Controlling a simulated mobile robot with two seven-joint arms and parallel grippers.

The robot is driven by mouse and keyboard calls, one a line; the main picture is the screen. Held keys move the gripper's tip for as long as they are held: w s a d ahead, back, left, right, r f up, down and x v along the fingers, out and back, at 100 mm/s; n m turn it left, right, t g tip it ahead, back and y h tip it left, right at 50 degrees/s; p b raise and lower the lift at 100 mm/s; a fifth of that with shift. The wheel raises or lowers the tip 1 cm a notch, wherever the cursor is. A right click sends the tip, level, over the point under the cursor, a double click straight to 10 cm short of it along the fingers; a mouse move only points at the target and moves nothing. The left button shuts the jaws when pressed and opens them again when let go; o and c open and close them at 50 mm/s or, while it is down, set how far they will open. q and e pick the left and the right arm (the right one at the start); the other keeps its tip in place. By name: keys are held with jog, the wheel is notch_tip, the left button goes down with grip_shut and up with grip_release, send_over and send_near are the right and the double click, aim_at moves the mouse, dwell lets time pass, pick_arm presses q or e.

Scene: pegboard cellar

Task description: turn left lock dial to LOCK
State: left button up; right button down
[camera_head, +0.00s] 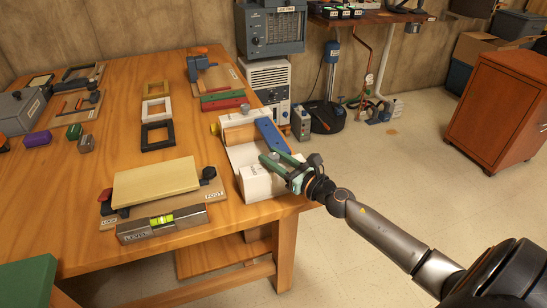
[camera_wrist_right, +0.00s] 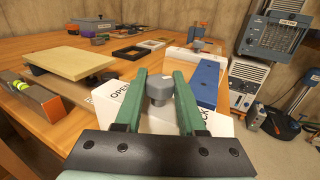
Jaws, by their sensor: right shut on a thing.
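A white block (camera_head: 262,182) sits at the front right corner of the wooden table. In the right wrist view the white block (camera_wrist_right: 216,124) carries an OPEN label on the left and a partly hidden label ending in CK on the right. A grey dial (camera_wrist_right: 159,86) stands on it between the green fingers of my right gripper (camera_wrist_right: 160,78), which is shut on the dial. In the head view my right gripper (camera_head: 274,160) reaches in from the right over the block. I cannot tell which way the dial points. My left gripper is out of view.
A blue bar (camera_head: 272,135) lies just behind the gripper. A level (camera_head: 162,222) and a cream board on a wooden base (camera_head: 155,182) stand to the left. Picture frames (camera_head: 157,135) lie farther back. Open floor (camera_head: 400,180) is to the right.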

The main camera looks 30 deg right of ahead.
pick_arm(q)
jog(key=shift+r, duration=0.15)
